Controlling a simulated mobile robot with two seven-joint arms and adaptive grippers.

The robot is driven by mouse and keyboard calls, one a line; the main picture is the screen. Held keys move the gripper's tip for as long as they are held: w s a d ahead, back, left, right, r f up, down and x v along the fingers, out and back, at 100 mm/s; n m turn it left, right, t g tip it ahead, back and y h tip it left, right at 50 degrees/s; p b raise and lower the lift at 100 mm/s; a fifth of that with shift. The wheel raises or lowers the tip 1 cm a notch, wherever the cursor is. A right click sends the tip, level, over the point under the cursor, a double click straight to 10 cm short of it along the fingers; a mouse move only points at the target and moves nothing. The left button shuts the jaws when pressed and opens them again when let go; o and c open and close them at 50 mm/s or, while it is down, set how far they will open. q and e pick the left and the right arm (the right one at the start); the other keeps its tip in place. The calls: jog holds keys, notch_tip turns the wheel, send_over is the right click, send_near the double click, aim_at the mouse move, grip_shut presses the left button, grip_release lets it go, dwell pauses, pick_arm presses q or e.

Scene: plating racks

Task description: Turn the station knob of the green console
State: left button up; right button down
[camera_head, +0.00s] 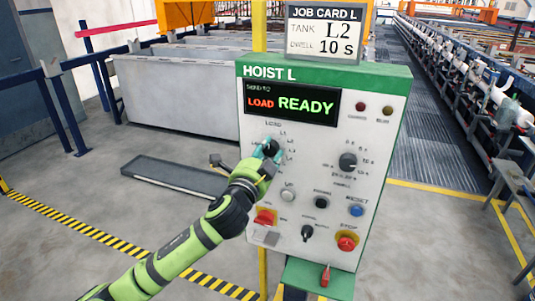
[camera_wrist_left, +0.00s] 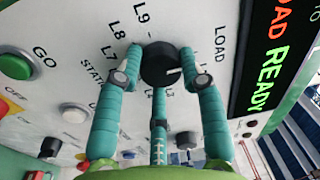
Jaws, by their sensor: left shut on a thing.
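The green-edged console (camera_head: 385,150) is headed HOIST L, and its display (camera_head: 292,104) reads LOAD READY. My left gripper (camera_head: 268,151) is at the console's upper left dial. In the left wrist view its teal fingers are shut on the black station knob (camera_wrist_left: 159,60), one on each side. The knob has a short white mark on its right part, with LOAD printed to the right and L9, L8 and L7 to the left. A third finger hides some labels below the knob. The job card (camera_head: 326,34) above reads TANK L2, DWELL 10 S. My right gripper is not in view.
A second black knob (camera_head: 348,161) is at the right of the panel. A blue RESET button (camera_head: 356,211) and a red STOP button (camera_head: 347,241) sit lower right. A green GO button (camera_wrist_left: 15,67) shows in the wrist view. Grey tanks (camera_head: 175,95) stand behind.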

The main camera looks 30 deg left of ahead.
pick_arm(q)
jog(key=shift+r, duration=0.15)
jog(key=o, duration=1.1)
jog(key=shift+o, duration=0.2)
jog(key=v, duration=0.7)
jog(key=shift+s, duration=0.25)
